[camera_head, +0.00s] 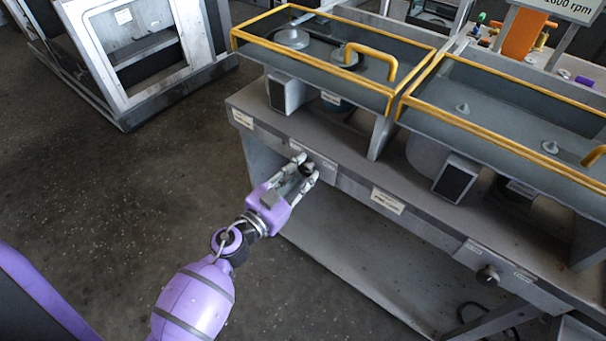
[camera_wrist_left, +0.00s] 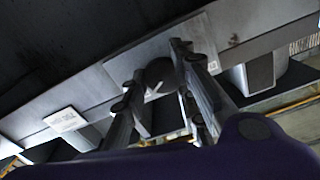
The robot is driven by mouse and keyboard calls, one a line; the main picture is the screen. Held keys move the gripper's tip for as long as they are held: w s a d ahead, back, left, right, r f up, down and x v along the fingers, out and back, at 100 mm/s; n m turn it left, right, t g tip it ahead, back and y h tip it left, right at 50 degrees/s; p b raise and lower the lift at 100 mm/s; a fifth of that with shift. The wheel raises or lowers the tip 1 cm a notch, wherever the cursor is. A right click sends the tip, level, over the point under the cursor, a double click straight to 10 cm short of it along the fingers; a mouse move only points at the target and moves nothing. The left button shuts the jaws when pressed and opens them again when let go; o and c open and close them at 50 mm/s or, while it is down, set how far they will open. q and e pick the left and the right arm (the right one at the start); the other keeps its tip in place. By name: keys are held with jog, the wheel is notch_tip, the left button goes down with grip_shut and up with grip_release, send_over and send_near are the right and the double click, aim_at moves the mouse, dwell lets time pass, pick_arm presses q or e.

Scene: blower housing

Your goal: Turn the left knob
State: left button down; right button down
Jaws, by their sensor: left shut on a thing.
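The left knob (camera_wrist_left: 158,74) is a dark round knob on the front panel of the grey bench. In the left wrist view it sits between the two fingers of my left gripper (camera_wrist_left: 158,92). In the head view my left gripper (camera_head: 303,174) reaches the front panel below the left tray and is shut on the knob, which the fingers mostly hide there. A second, dark knob (camera_head: 488,275) is on the panel at the lower right, away from any gripper. My right gripper is not in view.
The grey bench (camera_head: 330,130) carries two trays with yellow rims (camera_head: 310,78). White labels (camera_head: 388,200) are on its front edge. A metal cabinet frame (camera_head: 140,50) stands at the upper left. The dark floor (camera_head: 130,190) between is clear.

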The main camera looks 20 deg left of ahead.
pick_arm(q)
jog(key=shift+s+d+f+m, duration=0.15)
jog(key=shift+d+m, duration=0.1)
jog(key=shift+m, duration=0.15)
jog(key=shift+m, duration=0.6)
jog(key=shift+f+m, duration=0.2)
jog(key=shift+m, duration=1)
jog(key=m, duration=0.5)
jog(key=shift+a+f+m, duration=0.15)
jog(key=shift+f+m, duration=0.1)
jog(key=shift+m, duration=0.15)
jog(key=shift+a+f+m, duration=0.1)
jog(key=shift+m, duration=0.7)
jog(key=c, duration=1.6)
grip_release()
jog(key=shift+o, duration=0.3)
